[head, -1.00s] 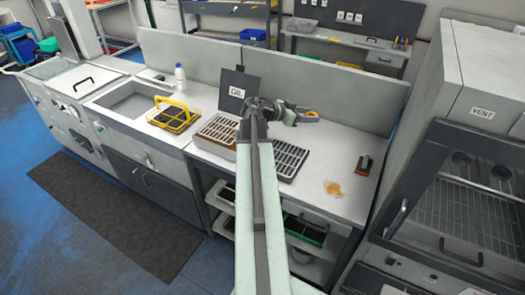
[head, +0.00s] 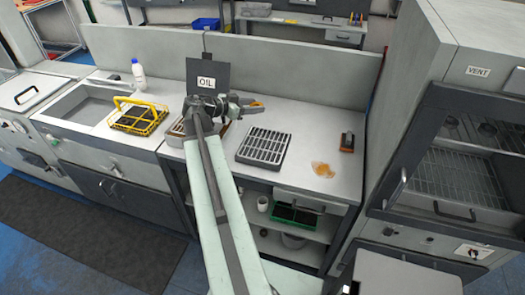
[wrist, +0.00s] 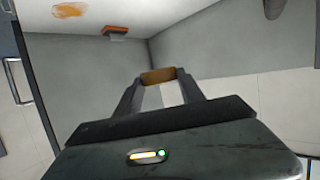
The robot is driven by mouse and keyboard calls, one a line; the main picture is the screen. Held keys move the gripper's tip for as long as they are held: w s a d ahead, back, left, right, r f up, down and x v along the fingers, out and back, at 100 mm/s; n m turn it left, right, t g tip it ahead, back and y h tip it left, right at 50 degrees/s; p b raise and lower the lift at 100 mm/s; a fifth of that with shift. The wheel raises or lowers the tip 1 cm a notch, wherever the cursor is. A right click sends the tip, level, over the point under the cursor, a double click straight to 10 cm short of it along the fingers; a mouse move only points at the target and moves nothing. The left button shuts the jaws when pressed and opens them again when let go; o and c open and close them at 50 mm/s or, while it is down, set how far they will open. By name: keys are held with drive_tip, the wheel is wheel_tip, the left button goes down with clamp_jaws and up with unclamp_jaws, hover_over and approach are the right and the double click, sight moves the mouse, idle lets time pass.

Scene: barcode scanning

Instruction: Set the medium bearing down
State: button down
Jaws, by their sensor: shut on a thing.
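My gripper (head: 252,104) is shut on an orange-brown thing (wrist: 158,76), which I take to be the medium bearing. In the head view only a small orange end of it (head: 258,103) shows at the fingertips, above the back of the counter. The fingers hide most of it, so its ring shape and size cannot be made out. It appears held clear of the counter, against the grey back panel.
A dark slotted rack (head: 263,148) lies right of my arm. A brown tray (head: 176,129) is partly hidden by my arm, before the OIL sign (head: 206,82). An orange stain (head: 322,169) and a brown-and-black brush (head: 347,142) are further right. A yellow basket (head: 138,116) stands left.

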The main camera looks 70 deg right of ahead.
drive_tip(key=w+a+f+b, duration=0.4)
drive_tip(key=a+f+b, duration=0.7)
drive_tip(key=f, duration=0.4)
drive_tip(key=b, duration=0.2)
hover_over(262, 145)
drive_tip(key=shift+w+a+f, duration=0.3)
drive_tip(key=shift+a+f, duration=0.1)
drive_tip(key=shift+f, duration=0.05)
drive_tip(key=f+b, duration=0.2)
drive_tip(key=d+f+b, duration=0.1)
drive_tip(key=f, duration=0.1)
drive_tip(key=shift+s+b, duration=0.2)
drive_tip(key=shift+b, duration=0.15)
drive_tip(key=c, duration=0.7)
unclamp_jaws()
